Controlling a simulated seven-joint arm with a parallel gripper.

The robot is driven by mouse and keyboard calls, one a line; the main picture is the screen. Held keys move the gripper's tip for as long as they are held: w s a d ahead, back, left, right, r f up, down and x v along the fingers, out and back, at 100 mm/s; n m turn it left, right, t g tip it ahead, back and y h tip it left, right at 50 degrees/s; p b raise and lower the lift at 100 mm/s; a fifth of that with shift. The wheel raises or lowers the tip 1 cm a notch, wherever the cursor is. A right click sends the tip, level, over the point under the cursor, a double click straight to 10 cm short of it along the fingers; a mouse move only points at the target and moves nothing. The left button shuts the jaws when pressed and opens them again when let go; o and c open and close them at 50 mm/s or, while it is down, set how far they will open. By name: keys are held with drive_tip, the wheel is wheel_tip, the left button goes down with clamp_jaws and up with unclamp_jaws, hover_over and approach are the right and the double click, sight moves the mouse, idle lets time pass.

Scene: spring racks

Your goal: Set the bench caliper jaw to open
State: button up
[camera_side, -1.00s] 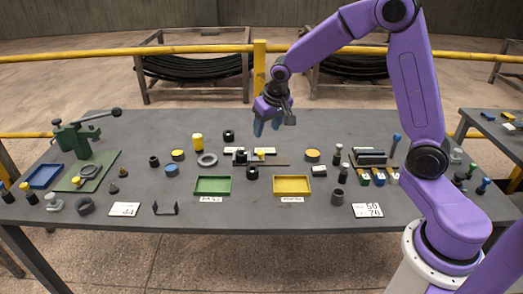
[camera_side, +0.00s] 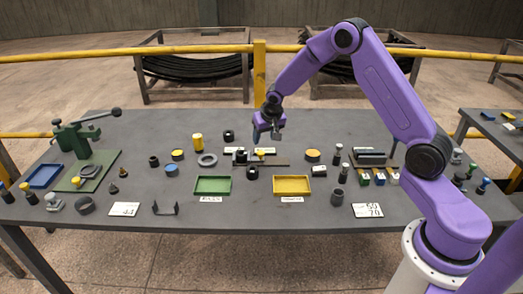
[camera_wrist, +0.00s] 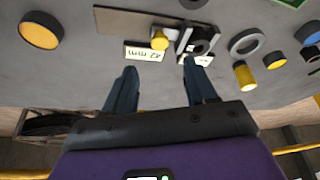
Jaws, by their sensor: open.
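The bench caliper (camera_side: 272,163) stands near the middle of the table, a dark rail with light upright jaws and a yellow knob (camera_side: 261,153). In the wrist view its rail (camera_wrist: 130,22) shows at the top, with the yellow knob (camera_wrist: 160,40) beside a grey jaw block (camera_wrist: 184,38). A white plate reading 42 mm (camera_wrist: 145,53) lies by it. A black round part (camera_wrist: 203,42) shows at the jaws. My gripper (camera_side: 266,138) is above the caliper, fingers pointing down. In the wrist view its blue fingers (camera_wrist: 160,72) are apart and empty, with the knob beyond the gap.
A grey ring (camera_side: 207,160) and a yellow cylinder (camera_side: 197,142) stand left of the caliper. A green tray (camera_side: 213,193) and a yellow tray (camera_side: 291,193) lie in front. A green press (camera_side: 77,140) stands far left.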

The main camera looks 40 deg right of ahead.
sight(261, 152)
drive_tip(key=x, duration=0.8)
drive_tip(key=shift+w+d+f, duration=0.1)
drive_tip(key=shift+w+f, duration=0.05)
drive_tip(key=shift+f, duration=0.15)
